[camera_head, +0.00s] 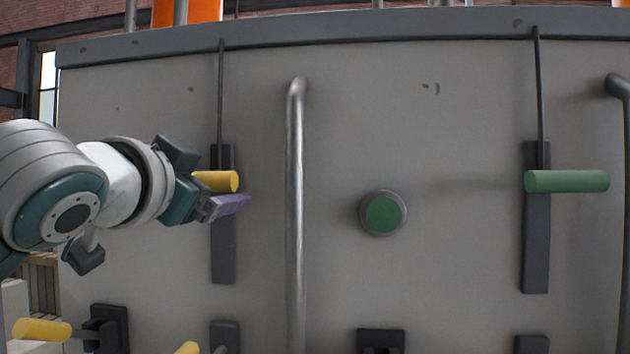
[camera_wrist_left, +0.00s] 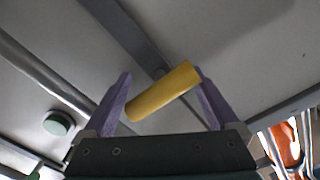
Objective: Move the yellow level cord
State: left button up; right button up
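The yellow cord handle (camera_head: 216,181), a short cylinder, sits at a dark vertical rail (camera_head: 222,250) on the grey panel's left side, below a thin dark cord (camera_head: 220,90). My left gripper (camera_head: 236,200) is at this handle, with a purple finger showing just below it. In the left wrist view, the yellow handle (camera_wrist_left: 163,91) lies slantwise between the two spread purple fingers of the gripper (camera_wrist_left: 162,75). The fingers look open around it; whether either touches it is unclear. My right gripper is not in view.
A metal grab bar (camera_head: 296,200) stands right of the yellow handle. A round green button (camera_head: 383,214) and a green handle (camera_head: 567,181) on another rail (camera_head: 536,250) are further right. More yellow handles (camera_head: 42,330) are at the lower left.

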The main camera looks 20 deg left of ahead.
pick_arm(q)
grip_shut()
dwell(0.6)
